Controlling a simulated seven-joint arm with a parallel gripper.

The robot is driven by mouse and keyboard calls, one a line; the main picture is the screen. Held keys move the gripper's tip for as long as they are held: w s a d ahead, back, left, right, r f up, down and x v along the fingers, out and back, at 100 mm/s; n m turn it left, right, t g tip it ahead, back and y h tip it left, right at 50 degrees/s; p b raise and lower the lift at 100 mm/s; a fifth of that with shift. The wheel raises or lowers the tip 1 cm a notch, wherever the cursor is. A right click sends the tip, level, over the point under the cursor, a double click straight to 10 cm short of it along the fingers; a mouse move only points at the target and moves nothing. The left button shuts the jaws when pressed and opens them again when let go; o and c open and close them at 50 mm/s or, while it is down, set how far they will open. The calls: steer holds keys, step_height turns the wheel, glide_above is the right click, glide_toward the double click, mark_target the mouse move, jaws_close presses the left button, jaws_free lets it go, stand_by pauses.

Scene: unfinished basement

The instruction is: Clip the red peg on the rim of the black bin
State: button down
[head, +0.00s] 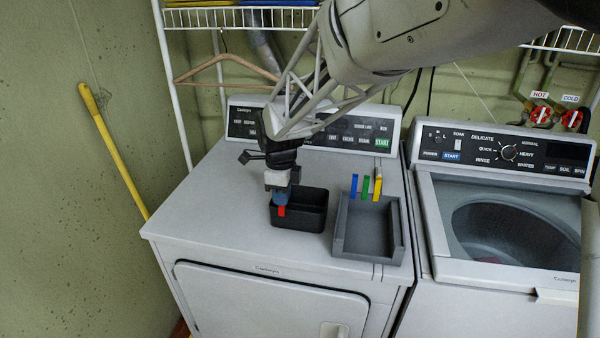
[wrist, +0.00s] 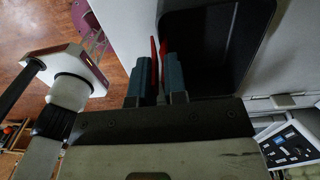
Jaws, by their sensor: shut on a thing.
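The red peg (head: 282,211) is between the fingers of my gripper (head: 281,199), at the near left rim of the black bin (head: 312,222). In the wrist view, the red peg (wrist: 154,58) shows as two thin red strips between the blue-grey fingers of my gripper (wrist: 158,62), which is shut on it. The strips lie along one edge of the black bin (wrist: 225,60). I cannot tell whether the prongs straddle the bin wall or only sit beside it. The bin stands upright on the dryer and looks empty.
A grey tray (head: 367,252) stands right of the bin, with a blue peg (head: 354,186), a green peg (head: 365,187) and a yellow peg (head: 377,188) upright at its back edge. The dryer top (head: 205,215) left of the bin is clear. A control panel (head: 345,134) rises behind.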

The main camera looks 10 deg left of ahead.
steer(key=shift+f, duration=0.15)
steer(key=c, duration=1.1)
jaws_free()
step_height(320, 180, up, 8)
steer(key=shift+w+f, duration=0.1)
